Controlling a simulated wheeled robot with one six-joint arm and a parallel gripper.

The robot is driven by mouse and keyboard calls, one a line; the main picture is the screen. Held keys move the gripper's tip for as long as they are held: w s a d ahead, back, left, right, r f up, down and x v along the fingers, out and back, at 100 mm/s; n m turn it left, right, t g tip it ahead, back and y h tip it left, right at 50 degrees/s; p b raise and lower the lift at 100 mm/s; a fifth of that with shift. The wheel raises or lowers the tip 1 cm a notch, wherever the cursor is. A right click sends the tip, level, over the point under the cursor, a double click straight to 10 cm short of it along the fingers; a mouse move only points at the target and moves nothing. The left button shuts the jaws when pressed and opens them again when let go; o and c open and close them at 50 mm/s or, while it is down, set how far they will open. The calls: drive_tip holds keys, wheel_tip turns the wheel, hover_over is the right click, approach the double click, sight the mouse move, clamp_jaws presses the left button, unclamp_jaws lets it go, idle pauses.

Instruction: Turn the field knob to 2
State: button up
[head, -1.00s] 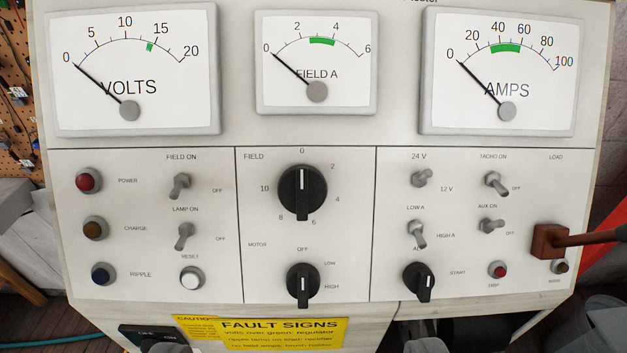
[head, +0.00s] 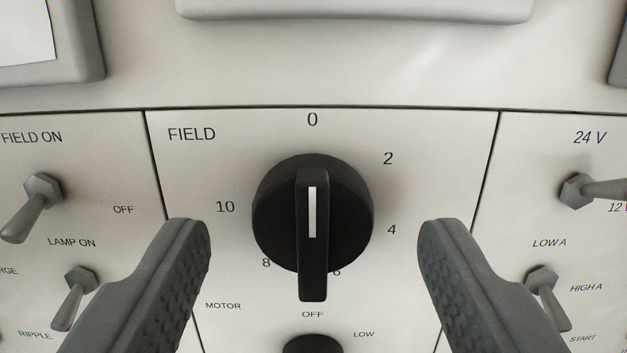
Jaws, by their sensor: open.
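The field knob (head: 312,215) is a round black knob with a raised grip bar and a white pointer line. It sits mid-picture on the pale panel, and its line points up at the 0 mark. The 2 mark (head: 388,158) is printed to its upper right. My gripper (head: 313,238) is open, with one grey finger to the left of the knob and one to the right. Both fingers appear apart from the knob, with a gap on each side. The 6 and 8 marks are partly hidden by the knob.
Left of the knob are the FIELD toggle (head: 33,203) and the LAMP toggle (head: 75,295). On the right are the 24 V toggle (head: 585,190) and the LOW A toggle (head: 545,290), partly behind my right finger. The motor knob (head: 312,344) shows just below. A meter's lower edge (head: 355,10) is above.

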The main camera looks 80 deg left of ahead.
drive_tip(key=shift+w+a+f, duration=0.1)
drive_tip(key=shift+a+f, duration=0.15)
drive_tip(key=shift+a, duration=0.35)
drive_tip(key=c, duration=0.9)
drive_tip(key=shift+c, duration=0.2)
drive_tip(key=shift+m, duration=0.4)
drive_tip(key=m, duration=0.4)
drive_tip(key=shift+m+t, duration=0.4)
drive_tip(key=m, duration=0.5)
drive_tip(key=shift+m+h, duration=0.3)
drive_tip(key=shift+h, duration=0.1)
drive_tip(key=shift+t, duration=0.3)
